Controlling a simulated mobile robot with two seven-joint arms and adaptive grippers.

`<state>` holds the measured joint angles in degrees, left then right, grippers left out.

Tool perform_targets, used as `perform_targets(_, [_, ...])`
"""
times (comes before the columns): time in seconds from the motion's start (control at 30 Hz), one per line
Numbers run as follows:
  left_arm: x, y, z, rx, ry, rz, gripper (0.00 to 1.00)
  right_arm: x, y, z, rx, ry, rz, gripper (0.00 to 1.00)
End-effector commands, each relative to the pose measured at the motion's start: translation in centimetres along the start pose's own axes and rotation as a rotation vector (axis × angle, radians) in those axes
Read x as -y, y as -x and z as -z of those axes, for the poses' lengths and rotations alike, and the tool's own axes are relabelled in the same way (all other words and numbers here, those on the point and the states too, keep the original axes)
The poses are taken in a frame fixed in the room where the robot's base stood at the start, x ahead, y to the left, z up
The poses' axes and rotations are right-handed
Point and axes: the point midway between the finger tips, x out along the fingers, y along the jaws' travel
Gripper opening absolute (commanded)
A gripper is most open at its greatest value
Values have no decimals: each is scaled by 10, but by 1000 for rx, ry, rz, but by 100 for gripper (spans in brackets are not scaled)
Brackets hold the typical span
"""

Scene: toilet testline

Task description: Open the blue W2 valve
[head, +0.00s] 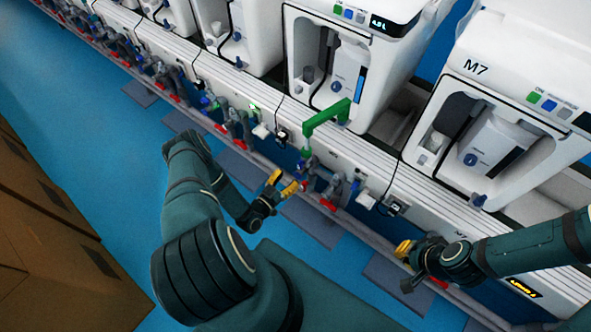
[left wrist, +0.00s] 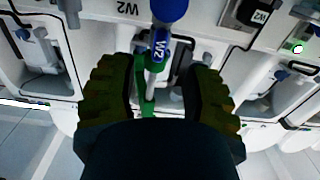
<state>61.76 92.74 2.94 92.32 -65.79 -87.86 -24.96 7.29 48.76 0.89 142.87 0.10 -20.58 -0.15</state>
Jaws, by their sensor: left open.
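The blue W2 valve (left wrist: 160,48) shows at the top middle of the left wrist view, with a blue "W2" label on its stem and a rounded blue end. My left gripper (left wrist: 158,85) is open, its two ridged fingers on either side below the blue end, with nothing gripped. In the head view my left gripper (head: 283,184) is just left of the pipe fittings under the green pipe (head: 326,116). The valve itself is too small to read there. My right gripper (head: 404,250) is near the bench front at the lower right; its finger opening is unclear.
White toilet test units, including the M7 unit (head: 510,95), stand along the white bench. Several red-handled fittings (head: 328,205) line its front edge. Brown boxes (head: 45,225) stand at the left.

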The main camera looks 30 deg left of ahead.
Motion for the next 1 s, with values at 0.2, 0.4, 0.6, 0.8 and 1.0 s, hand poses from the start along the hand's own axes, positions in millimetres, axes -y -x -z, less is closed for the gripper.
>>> perform_targets(0.2, [0,32,0,1,0,0,48,0,0,0,0,0,0,0])
perform_targets(0.4, [0,41,0,-1,0,0,48,0,0,0,0,0,0,0])
perform_targets(0.6, [0,41,0,-1,0,0,48,0,0,0,0,0,0,0])
perform_targets(0.8, [0,41,0,-1,0,0,48,0,0,0,0,0,0,0])
perform_targets(1.0, [-2,36,2,15,5,-9,48,0,0,0,0,0,0,0])
